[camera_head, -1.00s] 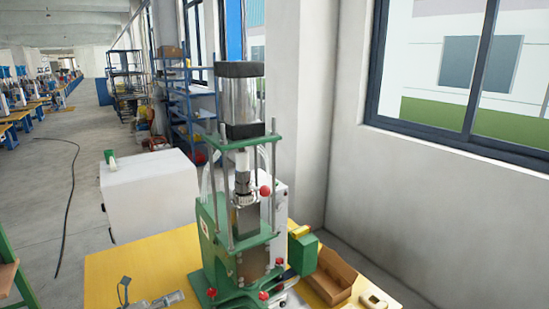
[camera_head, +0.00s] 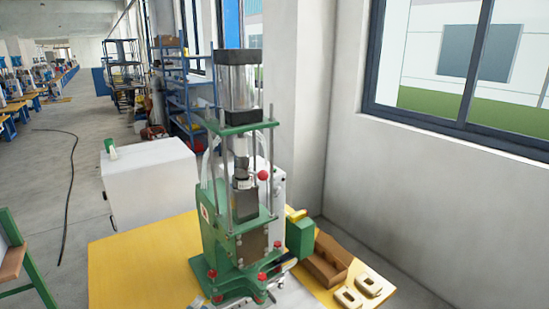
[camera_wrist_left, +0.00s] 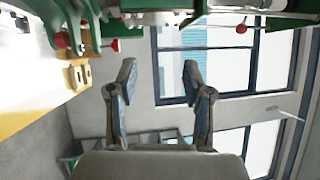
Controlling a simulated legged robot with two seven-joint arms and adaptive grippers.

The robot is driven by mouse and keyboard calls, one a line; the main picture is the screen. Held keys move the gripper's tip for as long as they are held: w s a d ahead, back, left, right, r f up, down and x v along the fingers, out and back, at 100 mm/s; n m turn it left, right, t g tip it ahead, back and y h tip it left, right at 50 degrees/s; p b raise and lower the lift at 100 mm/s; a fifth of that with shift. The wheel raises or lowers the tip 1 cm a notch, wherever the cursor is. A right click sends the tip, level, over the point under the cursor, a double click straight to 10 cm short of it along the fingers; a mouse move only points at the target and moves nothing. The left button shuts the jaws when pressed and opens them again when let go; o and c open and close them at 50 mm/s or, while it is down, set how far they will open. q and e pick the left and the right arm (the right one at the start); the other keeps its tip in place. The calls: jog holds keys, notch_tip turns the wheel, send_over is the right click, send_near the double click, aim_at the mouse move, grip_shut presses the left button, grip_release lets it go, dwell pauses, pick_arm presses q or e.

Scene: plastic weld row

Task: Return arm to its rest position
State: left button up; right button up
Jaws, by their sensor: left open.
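My left gripper (camera_wrist_left: 158,75) shows in the left wrist view with its two fingers apart and nothing between them. Beyond the fingers are the windows and a wall, with the green press along the top edge. In the head view I cannot make out the left gripper clearly. The green press (camera_head: 238,245), with a silver and black cylinder on top, stands on the yellow table (camera_head: 135,265). My right gripper is in neither view.
A brown open box (camera_head: 326,262) and pale ring-shaped parts (camera_head: 368,284) lie right of the press. A white cabinet (camera_head: 152,185) stands behind the table on the left. The table's left part is clear. A green-framed stand (camera_head: 18,255) is at the far left.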

pick_arm(q)
jog(key=s+f+n+g+y, duration=0.6)
jog(key=s+f+n+y, duration=0.3)
jog(key=s+f+n, duration=0.7)
jog(key=s+d+f+n+g, duration=0.1)
jog(key=s+f+n+g, duration=0.25)
jog(key=s, duration=0.65)
jog(key=s+d+f+n+g, duration=0.15)
jog(key=s+f+g, duration=0.3)
jog(key=s, duration=0.55)
notch_tip(320, 180, down, 28)
jog(key=s+g+b, duration=0.1)
jog(key=s, duration=0.1)
jog(key=s+a+f, duration=0.2)
jog(key=s+f, duration=0.6)
jog(key=s+a+f+g+b, duration=0.1)
jog(key=s+a+f, duration=0.1)
jog(key=s+f, duration=0.5)
jog(key=shift+s+f+g, duration=0.3)
jog(key=shift+s+f, duration=0.05)
jog(key=shift+s, duration=0.9)
